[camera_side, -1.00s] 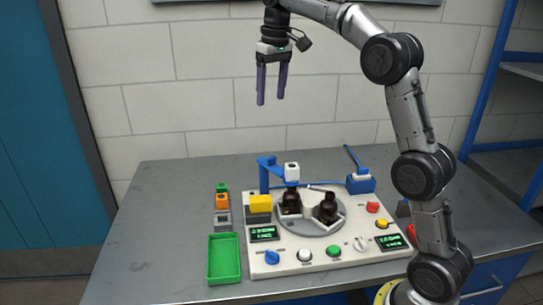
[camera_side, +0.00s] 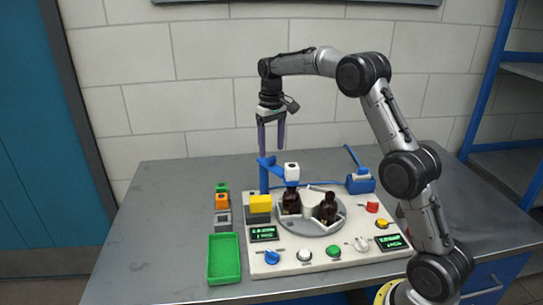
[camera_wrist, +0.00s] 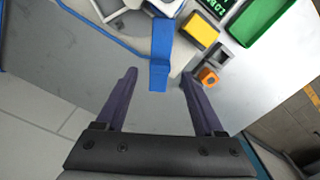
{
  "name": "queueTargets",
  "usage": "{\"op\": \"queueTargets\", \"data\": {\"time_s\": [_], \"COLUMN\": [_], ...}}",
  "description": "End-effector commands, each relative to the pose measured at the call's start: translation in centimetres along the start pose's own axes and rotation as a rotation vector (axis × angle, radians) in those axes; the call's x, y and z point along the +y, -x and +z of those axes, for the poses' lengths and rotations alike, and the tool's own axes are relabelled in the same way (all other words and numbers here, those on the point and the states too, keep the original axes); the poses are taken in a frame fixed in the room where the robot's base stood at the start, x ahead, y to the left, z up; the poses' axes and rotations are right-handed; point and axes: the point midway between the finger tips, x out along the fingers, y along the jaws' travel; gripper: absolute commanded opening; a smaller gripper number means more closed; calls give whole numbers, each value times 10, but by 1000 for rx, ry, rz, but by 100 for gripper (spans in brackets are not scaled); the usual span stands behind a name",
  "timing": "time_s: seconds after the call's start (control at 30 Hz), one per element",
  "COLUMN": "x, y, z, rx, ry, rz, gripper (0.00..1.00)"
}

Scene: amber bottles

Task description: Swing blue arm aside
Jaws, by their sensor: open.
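The blue arm (camera_side: 270,163) is a bar on a blue post at the back left of the white console, with a white block (camera_side: 291,172) at its free end over a dark amber bottle (camera_side: 291,200). A second amber bottle (camera_side: 328,208) stands on the grey round turntable (camera_side: 310,228). My gripper (camera_side: 270,149) is open and empty, pointing down just above the blue post. In the wrist view the blue arm (camera_wrist: 160,50) shows ahead, its post end lying between my two spread fingers (camera_wrist: 158,80). I cannot tell whether they touch it.
A yellow block (camera_side: 260,203) stands just right of small green, orange (camera_side: 222,201) and grey blocks. A green tray (camera_side: 224,258) lies at front left. A blue lever device (camera_side: 360,182) is at the back right. Knobs and buttons line the console's front. The table's left side is clear.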

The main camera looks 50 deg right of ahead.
Motion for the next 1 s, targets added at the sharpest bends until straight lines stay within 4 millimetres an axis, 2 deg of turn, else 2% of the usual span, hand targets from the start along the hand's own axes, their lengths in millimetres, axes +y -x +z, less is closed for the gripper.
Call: {"op": "queueTargets", "data": {"time_s": [0.1,0.23,0.63,0.67,1.0], "x": [0,0,0,0,0], "y": [-19,-31,-38,-38,-38], "z": [1,0,0,0,0], "rx": [-4,-2,0,0,0], "ry": [0,0,0,0,0], "rz": [0,0,0,0,0], "gripper": [70,70,70,66,5]}}
